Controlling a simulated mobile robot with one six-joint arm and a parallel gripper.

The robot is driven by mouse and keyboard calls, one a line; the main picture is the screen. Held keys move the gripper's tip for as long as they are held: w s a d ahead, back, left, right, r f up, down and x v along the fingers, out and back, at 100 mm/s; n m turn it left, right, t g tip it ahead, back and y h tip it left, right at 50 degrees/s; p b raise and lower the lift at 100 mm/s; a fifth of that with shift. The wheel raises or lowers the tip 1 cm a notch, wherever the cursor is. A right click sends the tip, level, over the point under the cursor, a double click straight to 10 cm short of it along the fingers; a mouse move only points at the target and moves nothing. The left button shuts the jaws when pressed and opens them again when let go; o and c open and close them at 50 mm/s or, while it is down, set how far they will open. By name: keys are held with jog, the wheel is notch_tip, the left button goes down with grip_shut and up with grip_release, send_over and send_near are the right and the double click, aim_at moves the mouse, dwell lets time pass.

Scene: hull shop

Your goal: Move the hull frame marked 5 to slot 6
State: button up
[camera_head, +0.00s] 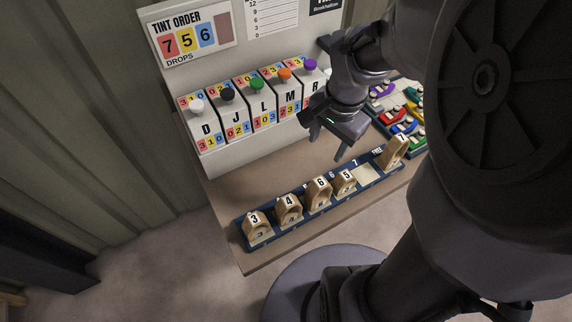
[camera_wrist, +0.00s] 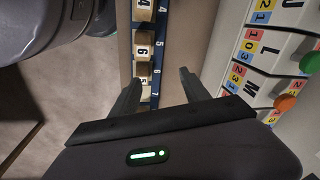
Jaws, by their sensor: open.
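The hull frame marked 5 (camera_head: 346,183) is a small wooden arch block. It stands upright in the dark blue rack (camera_head: 278,234), at the place labelled 6, between the frame marked 6 (camera_head: 319,192) and an empty place labelled 7 (camera_head: 366,174). In the wrist view the frame (camera_wrist: 142,75) beside label 6 shows just past my fingers, partly cut off. My gripper (camera_head: 326,149) is open and empty, above and behind the rack, apart from the frames. It also shows in the wrist view (camera_wrist: 160,77).
Frames marked 3 (camera_head: 256,227) and 4 (camera_head: 288,209) stand at the rack's left. A frame marked 7 (camera_head: 395,151) leans in the FREE place at the right. The tint dispenser (camera_head: 250,105) stands behind. Coloured clips (camera_head: 398,112) lie on a board at right.

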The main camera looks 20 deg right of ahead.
jog(key=s+a+r+n+t, duration=0.1)
jog(key=s+a+r+n, duration=0.1)
jog(key=a, duration=0.3)
jog(key=s+a+r+n+t+y, duration=0.1)
jog(key=s+a+r+n, duration=0.2)
jog(key=a, duration=0.3)
jog(key=s+a+r+n+t+y, duration=0.1)
jog(key=s+a+r+n+t, duration=0.1)
jog(key=s+a+r+n, duration=0.1)
notch_tip(320, 180, up, 2)
jog(key=a+n, duration=0.1)
jog(key=a, duration=0.1)
jog(key=shift+s+a, duration=0.25)
jog(key=shift+a, duration=0.1)
jog(key=shift+r, duration=0.1)
jog(key=shift+f+b, duration=0.4)
